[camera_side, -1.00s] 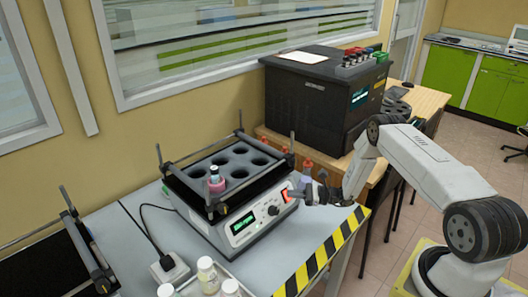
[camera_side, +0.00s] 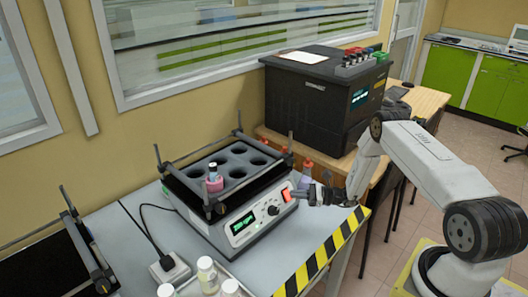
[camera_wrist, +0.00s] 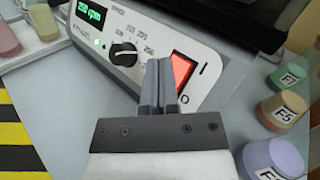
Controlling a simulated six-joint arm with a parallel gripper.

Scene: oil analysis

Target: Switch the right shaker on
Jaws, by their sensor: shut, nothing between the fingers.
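The right shaker (camera_side: 245,222) stands on the grey table, its front panel facing the hazard-striped edge. Its green display is lit and reads about 250 rpm in the wrist view (camera_wrist: 91,14). The red rocker switch (camera_wrist: 184,70) looks lit, at the panel's right end, marked O beside it; it also shows in the side view (camera_side: 286,195). My gripper (camera_wrist: 163,72) is shut and empty. Its fingertips are in front of the switch and cover its left edge; contact cannot be told.
Another shaker (camera_side: 45,272) is partly visible at left. White-capped jars (camera_side: 207,275) stand in front of the right shaker. Labelled jars (camera_wrist: 283,111) stand right of the panel in the wrist view. A black analyser (camera_side: 320,100) sits behind. A power strip (camera_side: 169,268) lies at left.

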